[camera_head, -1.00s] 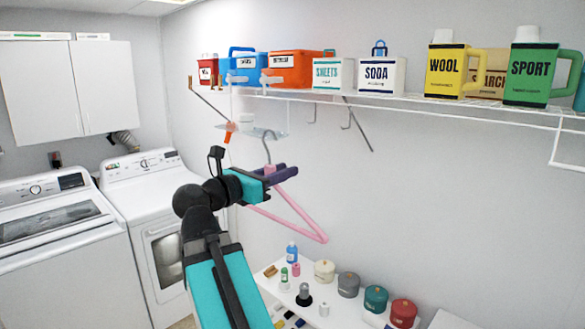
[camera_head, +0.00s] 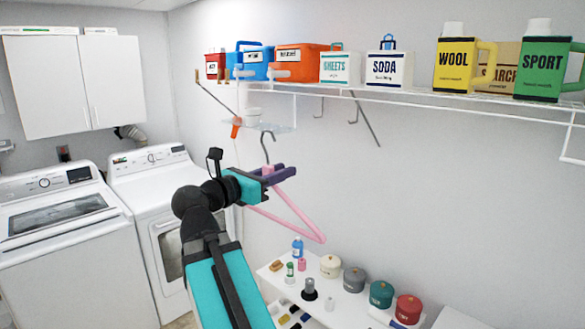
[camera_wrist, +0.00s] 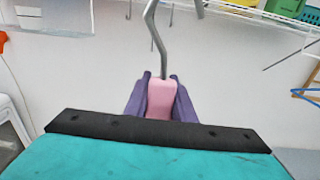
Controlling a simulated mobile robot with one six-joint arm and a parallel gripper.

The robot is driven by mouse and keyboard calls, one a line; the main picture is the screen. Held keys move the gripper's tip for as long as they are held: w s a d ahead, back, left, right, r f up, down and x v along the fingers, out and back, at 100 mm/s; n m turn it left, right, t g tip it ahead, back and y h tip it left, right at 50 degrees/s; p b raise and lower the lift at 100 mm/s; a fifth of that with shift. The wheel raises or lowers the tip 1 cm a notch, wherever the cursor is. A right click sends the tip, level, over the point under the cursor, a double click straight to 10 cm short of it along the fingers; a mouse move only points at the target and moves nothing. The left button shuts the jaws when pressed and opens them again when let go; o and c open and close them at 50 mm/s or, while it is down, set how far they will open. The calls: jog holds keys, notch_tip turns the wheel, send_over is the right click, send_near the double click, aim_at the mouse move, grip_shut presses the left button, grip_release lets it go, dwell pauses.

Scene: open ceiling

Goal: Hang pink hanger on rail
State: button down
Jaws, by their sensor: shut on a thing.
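The pink hanger (camera_head: 296,217) is held in the air in front of the wall, its grey metal hook (camera_head: 265,150) pointing up. My gripper (camera_head: 280,175) is shut on the hanger's neck. In the wrist view the pink neck (camera_wrist: 161,99) sits between the purple fingers, with the hook rising from it. The rail (camera_head: 420,104) is the white wire shelf's front edge along the wall, up and to the right of my gripper. The hook is below the shelf level and apart from the rail. My arm hides the hanger's left part.
Boxes and bottles stand on the wire shelf, including a yellow WOOL bottle (camera_head: 457,67) and a blue box (camera_head: 255,65). A small clear shelf (camera_head: 280,128) hangs near the hook. Below is a white table (camera_head: 345,310) with several jars. Washer and dryer (camera_head: 150,200) stand left.

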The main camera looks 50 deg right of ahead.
jog(key=w+a+f+n+t+b, duration=0.1)
jog(key=w+a+f+t+b, duration=0.1)
jog(key=w+a+f, duration=0.4)
jog(key=w+a+f+n+t+b, duration=0.1)
jog(key=w+a+f+b, duration=0.1)
jog(key=w+f, duration=0.35)
jog(key=w+a+f+n+t+y+b, duration=0.1)
jog(key=w+a+f+n+t+b, duration=0.1)
jog(key=a+f, duration=0.8)
jog(key=w+a+f+n+t+y+b, duration=0.1)
jog(key=w+a+f+n+t+b, duration=0.1)
jog(key=a+f, duration=0.8)
jog(key=w+a+f+n+t+y+b, duration=0.2)
jog(key=a+f+t+b, duration=0.2)
jog(key=a+f, duration=0.6)
notch_tip(320, 180, down, 9)
jog(key=shift+w+a+r+t+b, duration=0.15)
jog(key=shift+w+a+t+b, duration=0.2)
jog(key=shift+w+t, duration=0.05)
